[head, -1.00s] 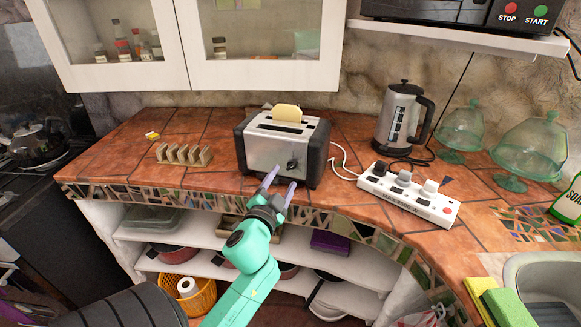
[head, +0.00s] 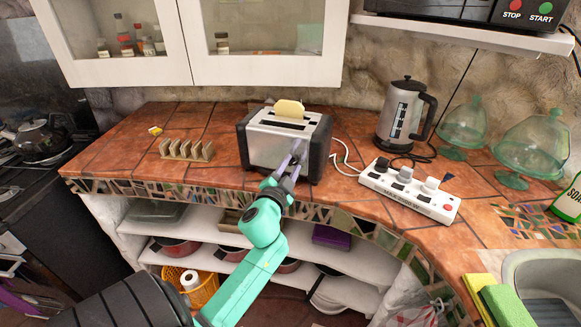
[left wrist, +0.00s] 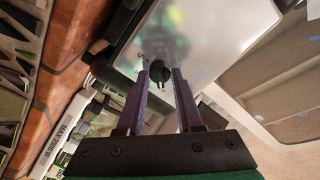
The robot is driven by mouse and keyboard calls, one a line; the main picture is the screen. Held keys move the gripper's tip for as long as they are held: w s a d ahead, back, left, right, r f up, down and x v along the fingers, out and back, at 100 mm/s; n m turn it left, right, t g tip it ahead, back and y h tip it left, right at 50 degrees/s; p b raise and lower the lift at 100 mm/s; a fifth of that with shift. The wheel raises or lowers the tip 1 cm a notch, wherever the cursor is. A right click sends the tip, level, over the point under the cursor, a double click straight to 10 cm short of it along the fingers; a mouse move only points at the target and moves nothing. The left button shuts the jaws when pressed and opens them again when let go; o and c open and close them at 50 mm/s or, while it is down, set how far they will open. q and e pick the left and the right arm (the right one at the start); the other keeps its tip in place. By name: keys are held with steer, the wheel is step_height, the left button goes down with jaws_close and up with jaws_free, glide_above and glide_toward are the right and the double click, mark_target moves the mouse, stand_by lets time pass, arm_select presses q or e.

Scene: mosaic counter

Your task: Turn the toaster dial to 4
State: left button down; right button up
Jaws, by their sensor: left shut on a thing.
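The toaster (head: 268,145) is silver with black ends and stands on the tiled counter with a slice of bread (head: 289,109) in its top. My left gripper (head: 295,153) is at the toaster's front face, its purple fingers hiding the dial in the head view. In the left wrist view, the black round dial (left wrist: 159,71) sits between the two fingertips, and the gripper is shut on it. The dial's marks are too small and blurred to read, so its setting cannot be told. My right gripper is not in view.
A white power strip (head: 410,192) and a kettle (head: 402,112) stand right of the toaster, with a white cord between. A toast rack (head: 187,150) stands to the left. Glass domes (head: 532,145) are at the right. Cabinets (head: 262,45) hang above.

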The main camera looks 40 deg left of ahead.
arm_select(q)
steer(key=shift+m, duration=0.3)
steer(key=m, duration=0.3)
steer(key=shift+m+p, duration=0.3)
steer(key=shift+p, duration=0.05)
steer(key=m, duration=0.4)
steer(key=shift+m+p, duration=0.3)
steer(key=shift+p, duration=0.05)
steer(key=m, duration=0.4)
steer(key=shift+p, duration=0.4)
steer(key=m+p, duration=0.1)
steer(key=m, duration=0.3)
steer(key=shift+m, duration=0.3)
steer(key=c, duration=0.5)
jaws_free()
steer(key=shift+c, duration=0.2)
steer(key=shift+s, duration=0.1)
